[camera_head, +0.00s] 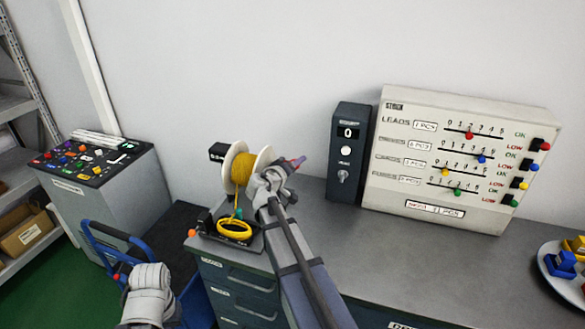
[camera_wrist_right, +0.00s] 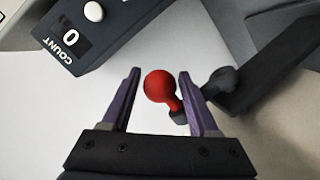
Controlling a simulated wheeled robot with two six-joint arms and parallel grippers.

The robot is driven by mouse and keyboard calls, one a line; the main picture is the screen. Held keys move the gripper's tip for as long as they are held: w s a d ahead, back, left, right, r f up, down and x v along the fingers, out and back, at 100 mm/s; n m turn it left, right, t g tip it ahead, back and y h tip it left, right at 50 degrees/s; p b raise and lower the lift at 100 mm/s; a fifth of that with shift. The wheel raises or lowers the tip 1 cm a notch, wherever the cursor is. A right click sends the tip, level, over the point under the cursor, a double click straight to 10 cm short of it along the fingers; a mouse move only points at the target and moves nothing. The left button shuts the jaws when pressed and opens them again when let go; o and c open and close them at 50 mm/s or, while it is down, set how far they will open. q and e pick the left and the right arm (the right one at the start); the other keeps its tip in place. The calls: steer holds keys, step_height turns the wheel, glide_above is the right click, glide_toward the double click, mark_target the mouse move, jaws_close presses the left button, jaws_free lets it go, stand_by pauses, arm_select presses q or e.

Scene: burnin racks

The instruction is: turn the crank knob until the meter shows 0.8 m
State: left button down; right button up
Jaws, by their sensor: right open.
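The red crank knob (camera_wrist_right: 160,86) shows in the right wrist view, on a short stem from a dark crank arm (camera_wrist_right: 218,88). My right gripper (camera_wrist_right: 159,74) is open, its two purple fingers on either side of the knob, with gaps showing on both sides. In the head view my right gripper (camera_head: 296,163) is just right of the white spool (camera_head: 232,165) of yellow wire, and the knob cannot be made out there. A small black box (camera_head: 217,152) by the spool may be the meter; its reading is not legible. My left gripper's fingers are not visible.
A dark counter box (camera_head: 348,150) showing 0 stands right of the spool, with a white slider board (camera_head: 460,160) beside it. A yellow wire coil (camera_head: 234,229) lies in front of the spool. The bench (camera_head: 430,260) front is clear; a round tray (camera_head: 563,270) is far right.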

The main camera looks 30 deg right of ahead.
jaws_close()
stand_by(0.4)
steer(key=x, duration=0.2)
steer(key=shift+w+d, duration=0.2)
steer(key=shift+w, duration=0.15)
steer(key=shift+w+f+b, duration=0.1)
steer(key=shift+f+b, duration=0.05)
steer(key=shift+b, duration=0.25)
